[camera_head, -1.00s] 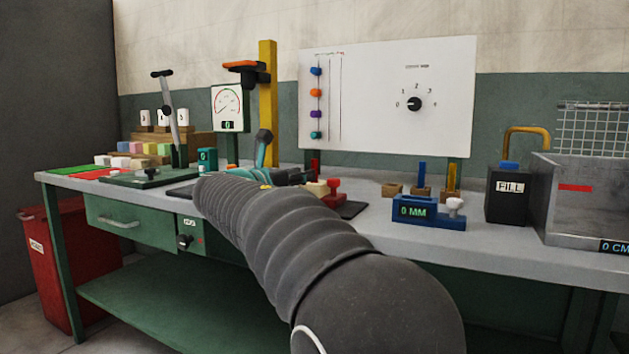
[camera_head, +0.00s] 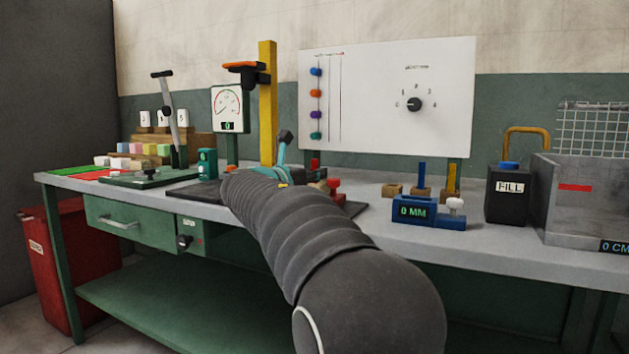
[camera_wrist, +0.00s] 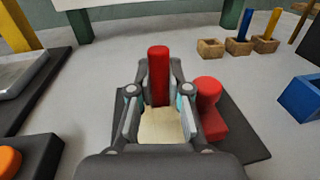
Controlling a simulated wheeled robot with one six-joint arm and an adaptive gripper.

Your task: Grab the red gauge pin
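The red gauge pin (camera_wrist: 158,75) stands upright in the wrist view, between the two fingers of my gripper (camera_wrist: 159,92). The fingers are apart, one on each side of the pin, and I see no clear contact. A cream block (camera_wrist: 165,126) lies between the fingers, nearer to me than the pin's visible shaft. The pin's foot is not clearly visible. In the head view only the pin's top (camera_head: 315,163) shows behind the gripper and arm, which hide most of it.
A red clamp-like part (camera_wrist: 210,110) stands close to the right finger on a dark plate (camera_wrist: 246,135). Wooden blocks stand to the right: one empty (camera_wrist: 210,48), one with a blue pin (camera_wrist: 245,25), one with a yellow pin (camera_wrist: 272,24). A blue gauge (camera_head: 413,210) is nearby.

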